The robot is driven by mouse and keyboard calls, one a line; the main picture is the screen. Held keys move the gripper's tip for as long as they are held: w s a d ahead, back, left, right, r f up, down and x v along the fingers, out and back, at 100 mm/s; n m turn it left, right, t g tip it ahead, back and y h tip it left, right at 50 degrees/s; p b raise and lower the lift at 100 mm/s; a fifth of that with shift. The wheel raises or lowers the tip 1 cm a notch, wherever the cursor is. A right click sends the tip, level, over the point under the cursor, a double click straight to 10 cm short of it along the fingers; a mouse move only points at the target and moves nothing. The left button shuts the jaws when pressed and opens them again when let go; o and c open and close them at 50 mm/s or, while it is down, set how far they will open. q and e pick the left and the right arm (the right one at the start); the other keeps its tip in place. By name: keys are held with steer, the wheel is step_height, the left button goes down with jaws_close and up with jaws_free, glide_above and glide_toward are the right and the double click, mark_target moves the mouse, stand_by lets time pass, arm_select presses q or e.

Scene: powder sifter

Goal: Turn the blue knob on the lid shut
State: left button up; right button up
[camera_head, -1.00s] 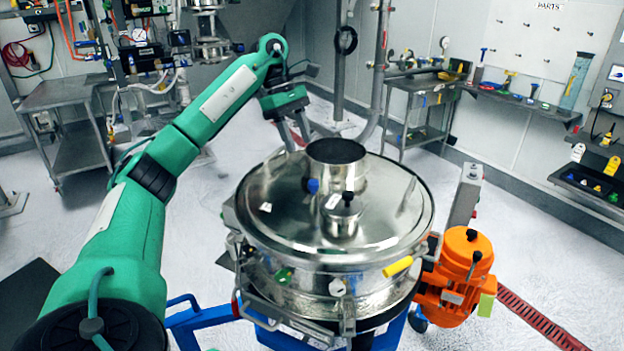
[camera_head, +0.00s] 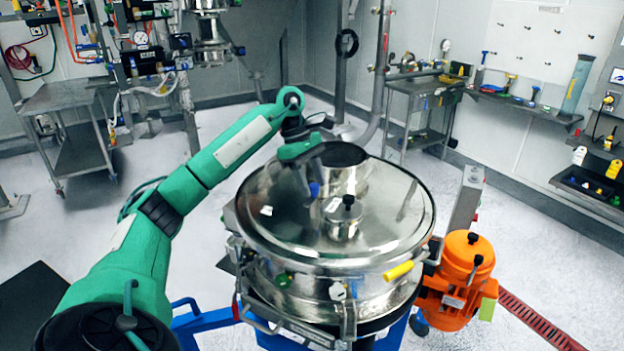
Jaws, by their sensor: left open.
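The blue knob (camera_head: 314,190) is small and sits on the shiny round lid (camera_head: 385,225) of the sifter, just left of the wide central spout (camera_head: 345,178). My left gripper (camera_head: 307,182) reaches down over the lid from behind, its fingers pointing toward the camera and down. It is open, with its fingertips close to the blue knob and partly overlapping it in this view. I cannot tell whether they touch the knob. My right gripper is not in view.
A small capped port with a black knob (camera_head: 348,201) stands just right of the blue knob. A yellow handle (camera_head: 398,271) sticks out at the front right of the sifter. An orange motor (camera_head: 462,272) stands to the right.

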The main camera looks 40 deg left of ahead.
arm_select(q)
steer(key=shift+c, duration=0.5)
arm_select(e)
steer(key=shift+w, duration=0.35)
arm_select(q)
steer(key=c, duration=0.9)
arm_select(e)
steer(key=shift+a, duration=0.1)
